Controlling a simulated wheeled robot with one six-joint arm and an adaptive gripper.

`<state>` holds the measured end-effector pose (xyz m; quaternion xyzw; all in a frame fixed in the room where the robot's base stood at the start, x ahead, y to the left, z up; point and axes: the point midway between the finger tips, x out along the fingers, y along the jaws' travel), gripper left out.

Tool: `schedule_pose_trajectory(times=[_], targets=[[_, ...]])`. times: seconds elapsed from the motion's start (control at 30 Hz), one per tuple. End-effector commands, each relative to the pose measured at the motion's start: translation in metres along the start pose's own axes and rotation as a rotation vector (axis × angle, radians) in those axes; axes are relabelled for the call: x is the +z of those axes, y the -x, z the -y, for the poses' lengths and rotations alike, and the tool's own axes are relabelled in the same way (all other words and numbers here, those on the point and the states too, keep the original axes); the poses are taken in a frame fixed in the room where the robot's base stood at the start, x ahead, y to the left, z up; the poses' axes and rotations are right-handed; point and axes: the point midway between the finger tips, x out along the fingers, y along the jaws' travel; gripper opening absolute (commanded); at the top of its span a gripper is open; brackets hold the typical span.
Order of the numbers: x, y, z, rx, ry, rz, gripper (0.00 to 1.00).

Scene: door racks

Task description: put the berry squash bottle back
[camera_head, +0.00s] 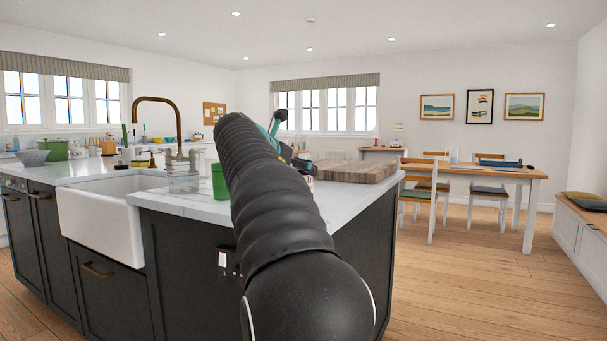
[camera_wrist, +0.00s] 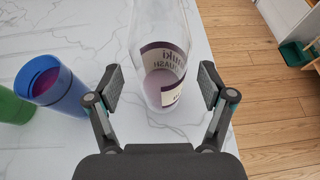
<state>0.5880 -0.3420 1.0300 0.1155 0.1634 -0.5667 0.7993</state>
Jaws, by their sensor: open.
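The squash bottle (camera_wrist: 163,62) is clear, with a dark purple and cream label reading "SQUASH" and a little purplish content at its base. In the wrist view it stands on the white marble worktop (camera_wrist: 60,150), between the open fingers of my gripper (camera_wrist: 159,90). Gaps show between the bottle and both finger pads. Its top is cut off by the frame edge. In the head view my gripper (camera_head: 292,158) is small and partly hidden by my arm over the island worktop (camera_head: 190,204), and the bottle cannot be made out there.
A blue cup (camera_wrist: 58,90) with purple contents and a green cup (camera_wrist: 12,106) stand left of the bottle. A wooden board (camera_head: 345,171) lies on the island's far right. A white sink (camera_head: 105,215) and brass tap (camera_head: 165,110) are at left.

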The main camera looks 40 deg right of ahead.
Motion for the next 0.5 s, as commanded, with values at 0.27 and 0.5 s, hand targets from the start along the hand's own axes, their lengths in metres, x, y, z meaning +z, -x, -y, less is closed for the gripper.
schedule_pose_trajectory(times=[0.27,0.5], targets=[[0.001,0.053,-0.001,0.003,0.0,0.0,0.81],[0.0,0.072,0.0,0.0,0.0,-0.001,0.81]])
